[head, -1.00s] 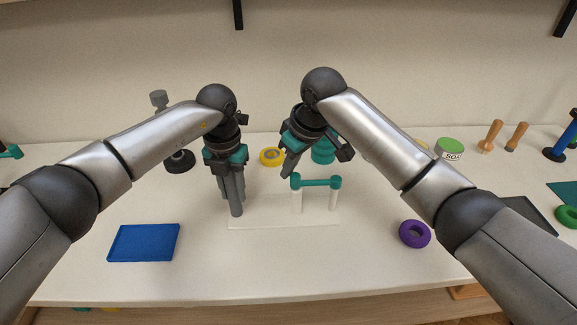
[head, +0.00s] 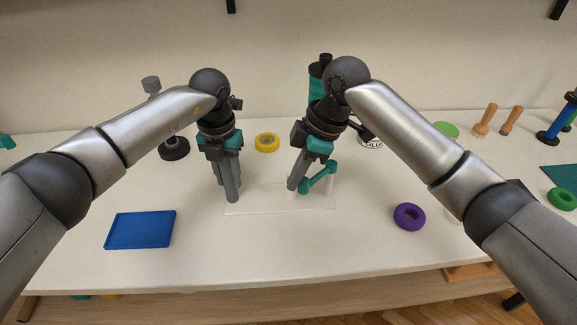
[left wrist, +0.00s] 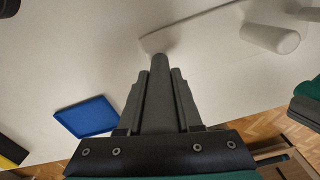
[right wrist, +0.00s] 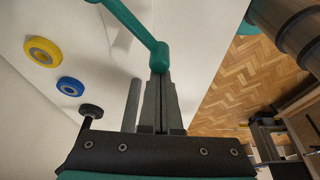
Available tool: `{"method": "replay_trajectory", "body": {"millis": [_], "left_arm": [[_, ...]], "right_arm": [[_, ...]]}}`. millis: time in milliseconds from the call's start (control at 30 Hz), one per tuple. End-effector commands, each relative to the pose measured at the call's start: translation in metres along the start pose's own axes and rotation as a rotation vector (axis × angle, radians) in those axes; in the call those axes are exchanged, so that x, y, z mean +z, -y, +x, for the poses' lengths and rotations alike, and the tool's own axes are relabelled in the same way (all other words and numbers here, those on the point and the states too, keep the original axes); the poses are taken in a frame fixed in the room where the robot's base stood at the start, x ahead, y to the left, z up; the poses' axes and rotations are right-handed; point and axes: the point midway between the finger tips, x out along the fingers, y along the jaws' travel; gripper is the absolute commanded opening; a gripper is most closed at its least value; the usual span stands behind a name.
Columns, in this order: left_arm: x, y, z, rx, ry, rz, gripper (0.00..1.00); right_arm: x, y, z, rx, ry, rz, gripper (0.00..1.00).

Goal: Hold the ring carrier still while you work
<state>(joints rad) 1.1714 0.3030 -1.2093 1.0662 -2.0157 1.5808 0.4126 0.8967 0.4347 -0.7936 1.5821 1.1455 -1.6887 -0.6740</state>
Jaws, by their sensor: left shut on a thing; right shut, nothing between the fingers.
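The ring carrier has a flat white base (head: 262,204), white posts and a teal bar (head: 318,180) on top. My left gripper (head: 232,199) is shut at the base's left end; the left wrist view shows its fingertips (left wrist: 160,58) on the white edge, with a post (left wrist: 270,38) to the right. My right gripper (head: 292,187) is shut and empty beside the bar's near end. In the right wrist view its fingertips (right wrist: 160,75) are close against the teal end knob (right wrist: 159,57); contact is unclear. The bar lies slanted, its right end near the right post (head: 330,183).
A purple ring (head: 409,217) lies to the right and a blue tray (head: 140,230) to the left. A yellow ring (head: 267,142) lies behind; a blue ring (right wrist: 70,86) shows in the right wrist view. The front middle of the table is clear.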

Motion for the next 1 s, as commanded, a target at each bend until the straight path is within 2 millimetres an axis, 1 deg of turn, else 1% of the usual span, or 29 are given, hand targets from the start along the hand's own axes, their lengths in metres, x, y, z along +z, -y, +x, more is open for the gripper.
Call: {"method": "replay_trajectory", "body": {"millis": [33, 300, 400, 600, 867, 1000], "left_arm": [[-0.002, 0.0, 0.003, 0.001, -0.006, 0.0, 0.0], [-0.002, 0.0, 0.003, 0.001, -0.007, 0.0, 0.0], [-0.002, 0.0, 0.003, 0.001, -0.007, 0.0, 0.0], [-0.002, 0.0, 0.003, 0.001, -0.007, 0.0, 0.0], [-0.002, 0.0, 0.003, 0.001, -0.007, 0.001, 0.0], [-0.002, 0.0, 0.003, 0.001, -0.007, 0.001, 0.0]], "right_arm": [[0.005, 0.004, -0.001, -0.015, 0.004, -0.042, 0.0], [0.023, 0.021, -0.007, -0.1, 0.004, -0.281, 0.0], [0.031, 0.027, -0.01, -0.115, 0.002, -0.328, 0.0], [0.046, 0.034, -0.015, -0.115, 0.002, -0.327, 0.0], [0.044, 0.033, -0.015, -0.114, 0.0, -0.327, 0.0], [0.044, 0.029, -0.015, -0.113, 0.0, -0.326, 0.0]]}}
